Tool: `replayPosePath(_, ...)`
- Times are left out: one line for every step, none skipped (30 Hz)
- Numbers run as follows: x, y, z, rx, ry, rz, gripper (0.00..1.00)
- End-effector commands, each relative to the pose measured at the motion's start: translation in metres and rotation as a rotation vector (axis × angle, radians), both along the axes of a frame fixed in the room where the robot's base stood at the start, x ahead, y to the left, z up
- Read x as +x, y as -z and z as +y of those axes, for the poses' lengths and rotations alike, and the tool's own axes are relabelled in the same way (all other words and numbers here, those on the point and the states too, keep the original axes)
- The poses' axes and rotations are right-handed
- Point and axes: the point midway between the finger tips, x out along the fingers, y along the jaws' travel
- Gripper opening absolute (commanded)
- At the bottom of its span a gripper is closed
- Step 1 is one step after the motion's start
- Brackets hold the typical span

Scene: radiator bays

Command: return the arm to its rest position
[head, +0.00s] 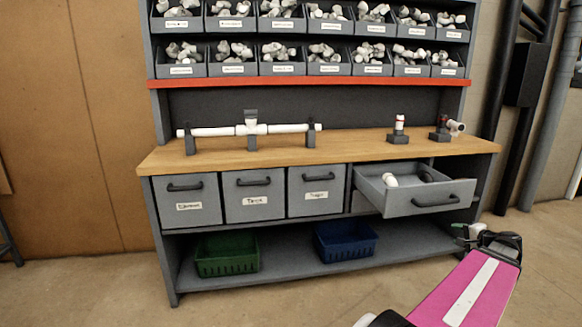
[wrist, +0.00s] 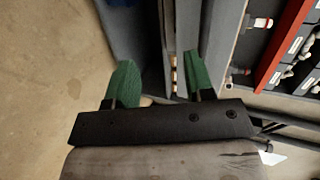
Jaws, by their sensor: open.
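My gripper (head: 466,232) is at the lower right of the head view, at the end of my pink arm. It is just right of and a little below the front of the pulled-out drawer (head: 438,200), apart from it as far as I can tell. In the wrist view, the two green fingers of my gripper (wrist: 156,82) stand apart with nothing between them. The workbench's grey side and floor show beyond them.
The workbench (head: 290,148) carries a white pipe assembly (head: 250,129) on a stand and two small fixtures at right. Three drawers are shut. Green (head: 228,262) and blue (head: 345,246) baskets sit on the lower shelf. Dark pipes (head: 510,110) stand at right. Floor at left is clear.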

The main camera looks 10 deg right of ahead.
Motion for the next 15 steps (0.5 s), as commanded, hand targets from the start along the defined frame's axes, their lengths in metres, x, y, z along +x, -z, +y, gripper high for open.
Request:
replayPosePath(0.007,0.005,0.014,-0.008,-0.026,0.020,0.48)
replayPosePath(0.012,0.009,0.022,-0.015,-0.043,0.035,0.48)
replayPosePath(0.018,0.014,0.034,-0.025,-0.067,0.057,0.48)
replayPosePath(0.023,0.018,0.044,-0.033,-0.088,0.074,0.48)
replayPosePath(0.028,0.022,0.055,-0.042,-0.109,0.093,0.48)
replayPosePath(0.034,0.028,0.069,-0.056,-0.139,0.118,0.48)
replayPosePath(0.039,0.033,0.080,-0.066,-0.162,0.137,0.48)
replayPosePath(0.043,0.037,0.091,-0.077,-0.184,0.155,0.48)
replayPosePath(0.048,0.043,0.105,-0.092,-0.213,0.181,0.48)
replayPosePath(0.051,0.048,0.116,-0.104,-0.235,0.200,0.48)
replayPosePath(0.054,0.052,0.126,-0.117,-0.257,0.218,0.48)
replayPosePath(0.059,0.058,0.140,-0.133,-0.286,0.242,0.48)
replayPosePath(0.061,0.062,0.150,-0.145,-0.308,0.260,0.48)
replayPosePath(0.064,0.067,0.161,-0.158,-0.330,0.278,0.48)
replayPosePath(0.066,0.072,0.175,-0.177,-0.360,0.301,0.48)
